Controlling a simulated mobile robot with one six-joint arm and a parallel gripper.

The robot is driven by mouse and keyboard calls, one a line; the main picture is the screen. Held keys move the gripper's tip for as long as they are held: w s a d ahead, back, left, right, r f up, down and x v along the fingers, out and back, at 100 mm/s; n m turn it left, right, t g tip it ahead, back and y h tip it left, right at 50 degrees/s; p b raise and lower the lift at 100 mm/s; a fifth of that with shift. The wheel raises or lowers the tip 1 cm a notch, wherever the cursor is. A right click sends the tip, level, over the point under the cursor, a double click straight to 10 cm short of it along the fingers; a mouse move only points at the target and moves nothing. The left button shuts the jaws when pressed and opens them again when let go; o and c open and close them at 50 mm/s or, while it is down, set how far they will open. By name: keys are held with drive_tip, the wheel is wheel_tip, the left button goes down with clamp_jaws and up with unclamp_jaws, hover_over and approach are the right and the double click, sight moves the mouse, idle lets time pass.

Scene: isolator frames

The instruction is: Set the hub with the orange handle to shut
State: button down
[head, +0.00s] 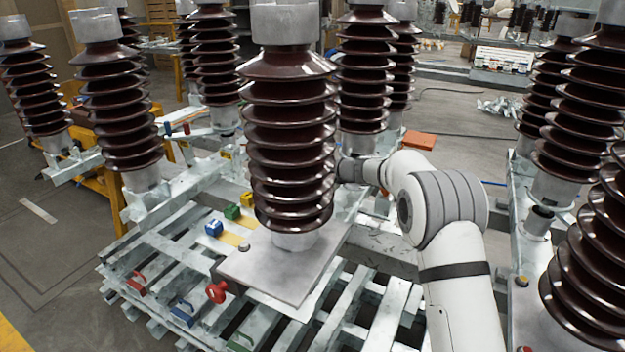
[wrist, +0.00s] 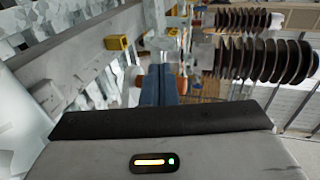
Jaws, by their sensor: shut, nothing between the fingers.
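My gripper (wrist: 160,72) shows in the wrist view as two blue-grey fingers side by side, shut and empty. An orange-brown part (wrist: 147,93) shows at both sides of the fingers, mostly hidden behind them. It may be the orange handle, but I cannot tell, nor whether the fingers touch it. In the head view my arm reaches left behind the large front insulator (head: 290,140), which hides the gripper. No clearly orange handle shows in that view. The hub's setting cannot be read.
Blue (head: 213,228), green (head: 232,211) and yellow (head: 246,199) blocks sit left of the front insulator. Red handles (head: 216,292) show nearer. An orange box (head: 418,139) lies behind my arm. Steel frames and brown insulators crowd around. A yellow block (wrist: 117,42) shows in the wrist view.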

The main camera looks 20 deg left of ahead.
drive_tip(key=shift+w+a, duration=0.15)
drive_tip(key=shift+a, duration=0.1)
drive_tip(key=shift+d, duration=0.1)
drive_tip(key=s+d+r+h+p, duration=0.1)
drive_tip(key=s+d+r, duration=0.2)
drive_tip(key=d, duration=0.2)
drive_tip(key=s+d+r+n+h+p, duration=0.1)
drive_tip(key=s+d+r, duration=0.2)
drive_tip(key=d, duration=0.3)
drive_tip(key=s+d+r+h+p, duration=0.1)
drive_tip(key=s+d+r, duration=0.1)
drive_tip(key=s+d, duration=0.25)
drive_tip(key=s+d+r+n+h+p, duration=0.1)
drive_tip(key=s+d+r+h+p, duration=0.2)
drive_tip(key=s+d, duration=2.7)
drive_tip(key=h+p, duration=0.4)
drive_tip(key=h, duration=0.4)
drive_tip(key=shift+d, duration=0.2)
drive_tip(key=c, duration=2.2)
unclamp_jaws()
drive_tip(key=shift+w+r, duration=0.1)
